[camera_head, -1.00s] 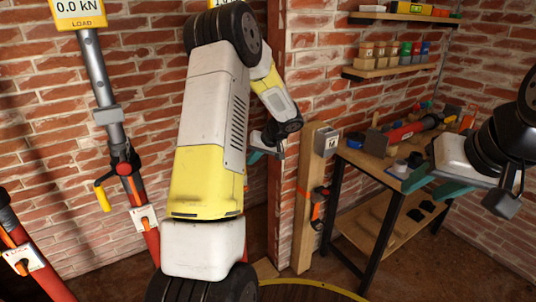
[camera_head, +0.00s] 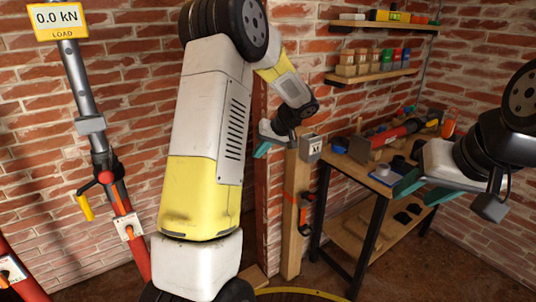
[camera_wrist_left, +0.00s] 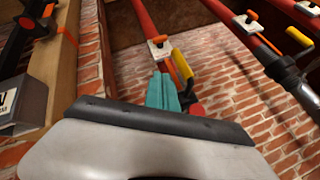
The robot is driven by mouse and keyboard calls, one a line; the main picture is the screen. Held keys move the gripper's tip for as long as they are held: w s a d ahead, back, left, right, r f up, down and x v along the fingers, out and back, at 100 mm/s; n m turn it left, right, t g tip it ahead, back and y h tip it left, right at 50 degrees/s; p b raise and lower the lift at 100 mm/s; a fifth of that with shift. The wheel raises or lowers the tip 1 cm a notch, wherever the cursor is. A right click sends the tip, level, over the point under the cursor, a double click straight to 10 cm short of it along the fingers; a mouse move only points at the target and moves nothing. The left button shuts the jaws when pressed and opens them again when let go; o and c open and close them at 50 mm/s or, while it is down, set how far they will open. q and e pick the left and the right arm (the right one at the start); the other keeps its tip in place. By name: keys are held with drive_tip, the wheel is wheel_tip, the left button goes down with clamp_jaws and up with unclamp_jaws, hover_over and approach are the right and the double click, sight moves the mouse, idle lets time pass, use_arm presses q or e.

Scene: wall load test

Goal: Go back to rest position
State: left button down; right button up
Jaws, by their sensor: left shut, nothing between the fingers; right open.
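My left gripper (camera_head: 263,149) is at the end of the yellow and white arm in the middle of the head view, in front of the brick wall and just left of the wooden post. Its teal fingers also show in the left wrist view (camera_wrist_left: 162,92); they are shut with nothing between them. My right gripper (camera_head: 408,188) comes in from the right edge in front of the workbench; its teal fingers are apart and nothing shows between them.
A red prop (camera_head: 133,245) with a yellow handle and a load display (camera_head: 57,20) stands at left. A wooden post (camera_head: 293,215) with a grey box (camera_head: 310,149) is near my left gripper. A workbench (camera_head: 377,225) with tools stands at right, below shelves (camera_head: 372,77).

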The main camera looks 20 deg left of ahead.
use_arm(q)
drive_tip(key=s+d+r+m+t+h, duration=0.1)
drive_tip(key=s+d+r+m+h, duration=0.1)
drive_tip(key=s, duration=0.8)
drive_tip(key=s+d+r+m+t+h, duration=0.1)
drive_tip(key=s+d+r+m+h, duration=0.1)
drive_tip(key=s+d+r+h, duration=0.2)
drive_tip(key=s+d+r+m+t+h, duration=0.1)
drive_tip(key=s+d+r+h, duration=0.2)
drive_tip(key=s+r, duration=0.4)
drive_tip(key=s+d, duration=0.1)
drive_tip(key=s, duration=0.8)
drive_tip(key=shift+s+r+m+t, duration=0.2)
drive_tip(key=shift+s+m+t, duration=0.2)
